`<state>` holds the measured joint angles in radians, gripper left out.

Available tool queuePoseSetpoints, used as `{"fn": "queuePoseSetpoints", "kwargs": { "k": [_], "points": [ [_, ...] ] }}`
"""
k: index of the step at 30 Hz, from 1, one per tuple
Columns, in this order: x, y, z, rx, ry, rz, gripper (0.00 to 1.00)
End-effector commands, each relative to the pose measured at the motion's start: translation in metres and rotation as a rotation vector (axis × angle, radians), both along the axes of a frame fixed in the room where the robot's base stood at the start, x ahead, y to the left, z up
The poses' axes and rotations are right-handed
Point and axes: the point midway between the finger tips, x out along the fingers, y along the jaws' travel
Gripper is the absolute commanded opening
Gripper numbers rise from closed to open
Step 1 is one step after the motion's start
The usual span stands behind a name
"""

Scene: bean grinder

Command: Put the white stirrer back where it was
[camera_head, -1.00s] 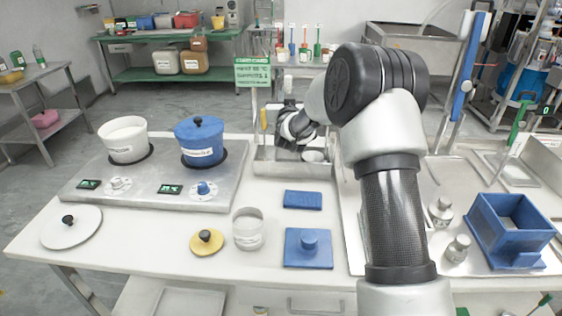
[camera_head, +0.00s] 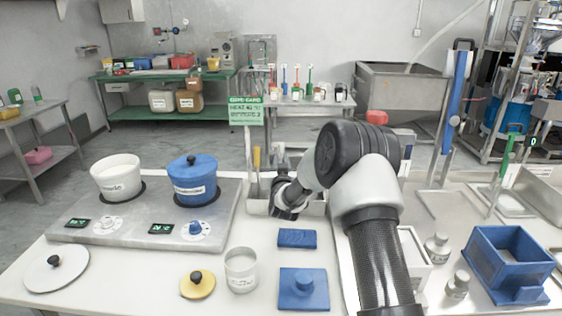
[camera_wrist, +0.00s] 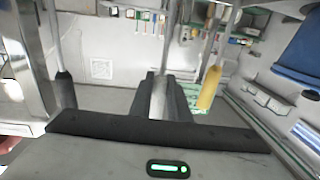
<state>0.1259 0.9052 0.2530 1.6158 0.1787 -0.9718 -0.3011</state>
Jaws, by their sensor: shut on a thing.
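In the wrist view, my gripper (camera_wrist: 160,98) is shut on a pale, narrow handle between its black fingers, which looks like the white stirrer (camera_wrist: 160,90). The stirrer's grey shaft runs up out of the top of the view. A yellow-handled tool (camera_wrist: 211,88) is to the right of the fingers and a black-handled tool (camera_wrist: 63,90) to the left, both apart from them. In the head view, my gripper (camera_head: 284,212) is low at the metal bin (camera_head: 315,208) behind the blue pieces. My wrist hides the stirrer there. A yellow handle (camera_head: 257,158) stands upright at the bin's left.
A hotplate (camera_head: 150,225) with a white pot (camera_head: 118,180) and a blue pot (camera_head: 193,183) is left of the bin. A blue block (camera_head: 297,238) and a blue lid (camera_head: 303,290) lie in front. A green sign (camera_head: 246,110) stands behind the bin.

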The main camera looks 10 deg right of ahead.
Motion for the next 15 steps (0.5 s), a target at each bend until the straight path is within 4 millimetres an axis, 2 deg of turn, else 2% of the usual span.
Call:
{"fn": "queuePoseSetpoints", "kwargs": {
  "k": [2,3,6,15],
  "points": [
    [0.0,0.0003,-0.0032,0.0,-0.001,0.0,0.0],
    [-0.0001,0.0004,-0.0027,0.0,0.0,0.001,0.19],
    [-0.0002,0.0003,-0.0023,0.0,0.001,0.0,0.35],
    [-0.0001,0.0002,-0.0008,0.0,0.001,0.0,0.35]
  ]
}}
